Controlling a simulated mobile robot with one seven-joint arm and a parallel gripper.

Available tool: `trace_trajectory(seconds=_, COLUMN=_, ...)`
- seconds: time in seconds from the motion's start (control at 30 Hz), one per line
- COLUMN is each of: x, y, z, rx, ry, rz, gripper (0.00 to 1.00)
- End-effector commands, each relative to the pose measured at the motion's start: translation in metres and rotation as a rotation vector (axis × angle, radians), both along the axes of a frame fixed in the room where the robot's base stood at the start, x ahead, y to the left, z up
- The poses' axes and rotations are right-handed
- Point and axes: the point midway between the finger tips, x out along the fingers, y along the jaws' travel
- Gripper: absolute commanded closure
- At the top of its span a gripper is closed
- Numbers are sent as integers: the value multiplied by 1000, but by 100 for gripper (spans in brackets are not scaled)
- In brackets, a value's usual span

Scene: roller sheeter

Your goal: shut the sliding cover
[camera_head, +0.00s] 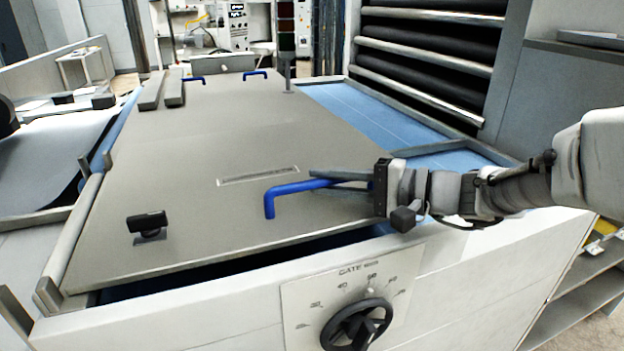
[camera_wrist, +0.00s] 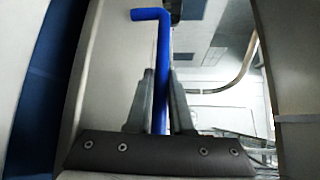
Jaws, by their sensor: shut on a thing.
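The sliding cover (camera_head: 190,190) is a large grey flat panel lying over the blue bed of the machine. A dark gap shows between its near edge and the front wall. A blue bar handle (camera_head: 295,187) stands on its near right part; the handle also shows in the wrist view (camera_wrist: 161,60). My gripper (camera_head: 325,182) reaches in from the right and is shut on this handle. In the wrist view the fingers (camera_wrist: 160,100) lie on both sides of the blue bar. The handle's right end is hidden by the gripper.
Two more blue handles (camera_head: 255,74) are at the cover's far end. A black latch-like knob (camera_head: 148,224) sits on its near left. A dial (camera_head: 357,323) marked GATE is on the front wall. Blue bed (camera_head: 375,115) is bare on the right, beside dark rollers (camera_head: 430,65).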

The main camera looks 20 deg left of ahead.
Motion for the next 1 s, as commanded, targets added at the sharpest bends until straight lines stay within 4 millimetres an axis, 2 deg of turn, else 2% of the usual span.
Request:
trace_trajectory(seconds=0.1, x=-18, y=-16, z=-4, rx=-3, ry=-1, rz=-3, gripper=100)
trace_trajectory(seconds=0.33, x=-39, y=-33, z=-2, rx=-3, ry=1, rz=-2, gripper=100)
trace_trajectory(seconds=0.87, x=-46, y=-39, z=-2, rx=-4, ry=5, rz=2, gripper=100)
trace_trajectory(seconds=0.9, x=-46, y=-39, z=-2, rx=-3, ry=5, rz=2, gripper=73)
trace_trajectory(seconds=1.0, x=-46, y=-39, z=-1, rx=-3, ry=3, rz=1, gripper=55)
